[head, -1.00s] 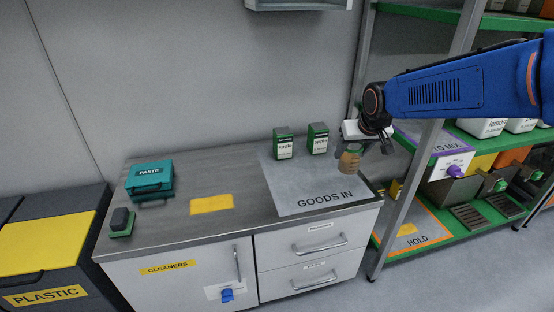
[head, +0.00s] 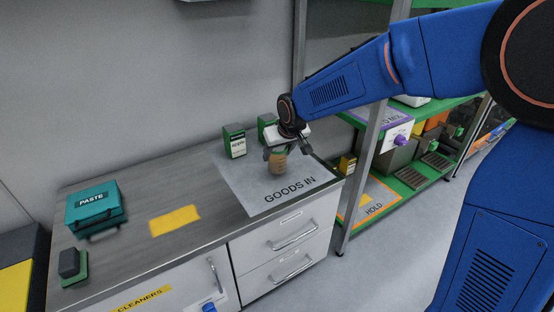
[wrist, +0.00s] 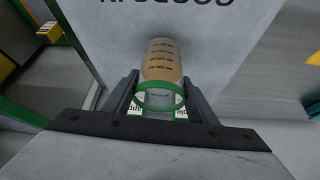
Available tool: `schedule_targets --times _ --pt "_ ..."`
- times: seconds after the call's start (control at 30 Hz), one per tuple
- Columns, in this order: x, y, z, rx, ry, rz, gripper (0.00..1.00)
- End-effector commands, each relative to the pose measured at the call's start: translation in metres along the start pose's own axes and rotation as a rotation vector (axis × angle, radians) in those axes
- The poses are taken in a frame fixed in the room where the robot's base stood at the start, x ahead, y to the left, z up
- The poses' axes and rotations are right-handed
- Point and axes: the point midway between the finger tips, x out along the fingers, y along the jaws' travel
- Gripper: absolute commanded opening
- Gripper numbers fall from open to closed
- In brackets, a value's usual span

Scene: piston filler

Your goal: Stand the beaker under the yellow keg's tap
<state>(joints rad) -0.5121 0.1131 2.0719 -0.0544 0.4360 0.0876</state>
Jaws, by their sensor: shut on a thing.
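The beaker (head: 278,164) is a small clear cylinder with printed graduation lines, and it looks tan or amber in its body. It also shows in the wrist view (wrist: 162,66), with a green ring at its near end. My gripper (head: 284,151) is shut around it, one finger on each side in the wrist view (wrist: 161,92). The beaker appears over the GOODS IN mat (head: 246,190); I cannot tell whether it touches the mat. No yellow keg or tap can be made out in either view.
Two green-and-white boxes stand at the mat's back, one in clear view (head: 235,142), one partly behind my gripper (head: 266,125). A teal PASTE case (head: 95,207), a yellow patch (head: 175,220) and a dark block on a green base (head: 70,265) lie left. Green shelving (head: 408,178) stands right.

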Motion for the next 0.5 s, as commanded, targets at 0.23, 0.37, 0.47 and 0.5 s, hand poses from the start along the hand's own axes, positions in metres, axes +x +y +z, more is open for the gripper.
schedule_targets --times 0.23,0.37,0.47,0.5 --pt "0.024 0.0 0.014 0.0 -0.001 0.0 0.24" --pt "0.024 0.0 0.013 0.0 0.0 0.0 0.24" --pt "0.024 0.0 0.014 0.0 0.0 0.0 0.24" --pt "0.025 0.0 0.014 0.0 0.0 0.0 0.24"
